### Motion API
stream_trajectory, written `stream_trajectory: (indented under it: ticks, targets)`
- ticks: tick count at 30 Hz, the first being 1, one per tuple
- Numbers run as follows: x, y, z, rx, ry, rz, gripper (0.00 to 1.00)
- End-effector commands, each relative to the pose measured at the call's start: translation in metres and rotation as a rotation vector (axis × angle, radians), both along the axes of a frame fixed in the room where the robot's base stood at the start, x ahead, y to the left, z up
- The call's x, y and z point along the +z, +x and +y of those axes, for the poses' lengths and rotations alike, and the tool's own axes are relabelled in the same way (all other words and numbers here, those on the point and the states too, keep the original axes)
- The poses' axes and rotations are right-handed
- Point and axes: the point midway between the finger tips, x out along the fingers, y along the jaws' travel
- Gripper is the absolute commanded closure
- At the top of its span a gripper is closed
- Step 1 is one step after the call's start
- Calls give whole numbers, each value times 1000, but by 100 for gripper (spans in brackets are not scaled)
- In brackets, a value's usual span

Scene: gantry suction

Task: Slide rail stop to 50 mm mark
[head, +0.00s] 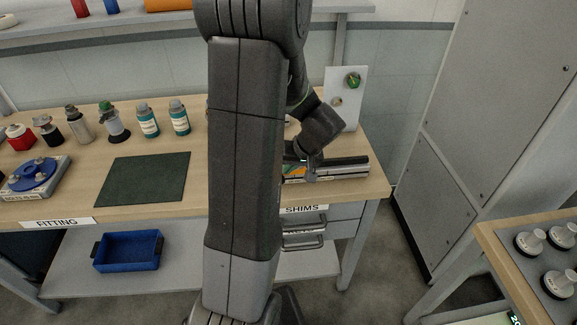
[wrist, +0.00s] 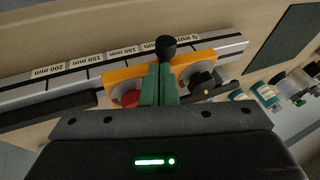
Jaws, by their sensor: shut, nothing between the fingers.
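The rail (wrist: 75,80) runs across the wrist view, with printed labels 200, 150, 100 and 0 mm from left to right. In the head view the rail (head: 345,168) is partly hidden by my arm.
A dark green mat (head: 145,180) and several bottles (head: 148,121) are left of my arm on the bench. An upright white panel (head: 345,92) with a green knob stands behind the rail. The bench's right edge is close to the rail's end.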

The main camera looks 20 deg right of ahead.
Motion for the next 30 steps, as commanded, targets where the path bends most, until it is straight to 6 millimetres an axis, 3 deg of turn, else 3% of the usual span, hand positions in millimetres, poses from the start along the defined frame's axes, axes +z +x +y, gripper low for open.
stream_trajectory:
  ticks: [13, 30]
  targets:
    - [-7, 3, 11, 1, -1, -1, 100]
    - [2, 5, 13, 3, 1, 3, 100]
